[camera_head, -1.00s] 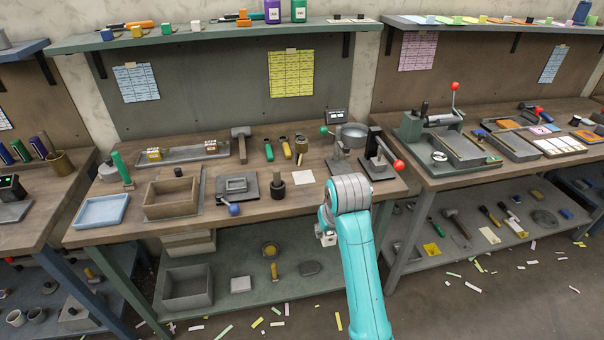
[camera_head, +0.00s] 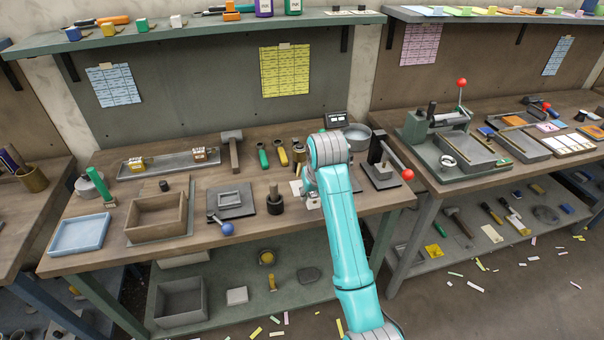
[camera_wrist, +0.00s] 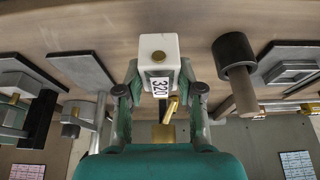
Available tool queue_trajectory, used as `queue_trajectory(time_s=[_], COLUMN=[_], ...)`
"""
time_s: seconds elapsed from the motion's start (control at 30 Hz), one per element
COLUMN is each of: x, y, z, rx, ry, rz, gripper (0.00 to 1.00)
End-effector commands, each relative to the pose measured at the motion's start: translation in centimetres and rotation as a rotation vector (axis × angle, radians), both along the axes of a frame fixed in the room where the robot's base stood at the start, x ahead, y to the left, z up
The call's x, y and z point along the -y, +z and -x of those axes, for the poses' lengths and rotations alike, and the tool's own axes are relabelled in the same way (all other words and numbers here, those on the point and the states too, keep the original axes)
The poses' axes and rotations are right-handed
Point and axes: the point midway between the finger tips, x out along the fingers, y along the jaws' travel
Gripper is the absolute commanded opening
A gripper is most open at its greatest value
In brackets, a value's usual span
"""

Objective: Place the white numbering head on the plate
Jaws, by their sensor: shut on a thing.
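My gripper (camera_wrist: 161,90) is shut on the white numbering head (camera_wrist: 158,52), a white block with a brass button and the digits 320. A brass lever sticks out below it. In the head view a plate (camera_head: 380,176) lies under the red-knobbed press, and another (camera_head: 245,209) under the blue-knobbed tool. I cannot tell which plate is meant.
A black cylindrical holder (camera_wrist: 234,52) stands close right of the head in the wrist view. A wooden box (camera_head: 158,219) and a blue tray (camera_head: 80,236) are on the bench's left.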

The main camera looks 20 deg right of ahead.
Motion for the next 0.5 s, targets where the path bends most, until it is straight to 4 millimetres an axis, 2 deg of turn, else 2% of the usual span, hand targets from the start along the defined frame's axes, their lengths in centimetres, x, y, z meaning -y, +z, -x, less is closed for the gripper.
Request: queue_trajectory(time_s=[0.03, 0.2, 0.33, 0.5], x=[0.0, 0.0, 0.0, 0.0], y=[0.1, 0.1, 0.1, 0.0], z=[-1.3, -4.8, -6.4, -7.4], rx=[0.000, 0.000, 0.001, 0.000], ry=[0.000, 0.000, 0.000, 0.000], rz=[0.000, 0.000, 0.000, 0.000], gripper=[0.00, 0.00, 0.00, 0.00])
